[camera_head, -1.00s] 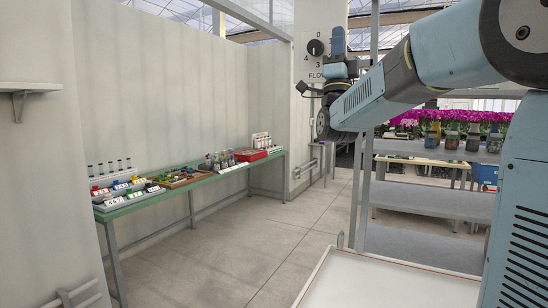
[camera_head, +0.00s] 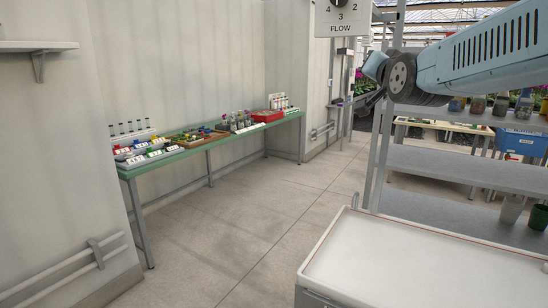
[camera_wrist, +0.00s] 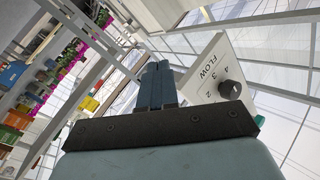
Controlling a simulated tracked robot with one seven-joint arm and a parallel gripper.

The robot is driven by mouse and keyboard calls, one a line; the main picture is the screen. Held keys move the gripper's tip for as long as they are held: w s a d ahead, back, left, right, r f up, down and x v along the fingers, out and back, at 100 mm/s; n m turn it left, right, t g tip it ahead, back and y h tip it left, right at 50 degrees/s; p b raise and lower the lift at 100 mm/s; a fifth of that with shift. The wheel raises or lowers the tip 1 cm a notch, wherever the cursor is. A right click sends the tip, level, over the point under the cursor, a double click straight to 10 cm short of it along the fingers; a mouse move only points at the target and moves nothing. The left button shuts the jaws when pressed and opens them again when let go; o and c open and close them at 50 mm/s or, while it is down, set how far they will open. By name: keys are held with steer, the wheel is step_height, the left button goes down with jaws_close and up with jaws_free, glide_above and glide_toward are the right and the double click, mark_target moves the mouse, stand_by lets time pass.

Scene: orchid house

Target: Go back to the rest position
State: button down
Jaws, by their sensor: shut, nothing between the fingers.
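My gripper (camera_wrist: 158,86) shows in the wrist view with its two dark blue fingers side by side and touching, holding nothing. Beyond it in that view are the white FLOW panel with a black knob (camera_wrist: 230,90) and the glazed roof. In the head view my arm reaches in from the upper right, in front of the grey shelving. The fingers cannot be made out clearly there.
A green-edged bench (camera_head: 190,152) with trays, bottles and a red box (camera_head: 267,116) stands along the left wall. A white tray-topped surface (camera_head: 420,266) is at front right. Grey shelves (camera_head: 440,167) stand behind it. The tiled floor (camera_head: 235,225) between is clear.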

steer(key=s+d+f+n+g+h, duration=0.1)
steer(key=s+f+n+g, duration=0.4)
steer(key=s+f+g, duration=0.8)
steer(key=s+f, duration=1)
steer(key=s, duration=0.1)
steer(key=shift+s+f, duration=0.3)
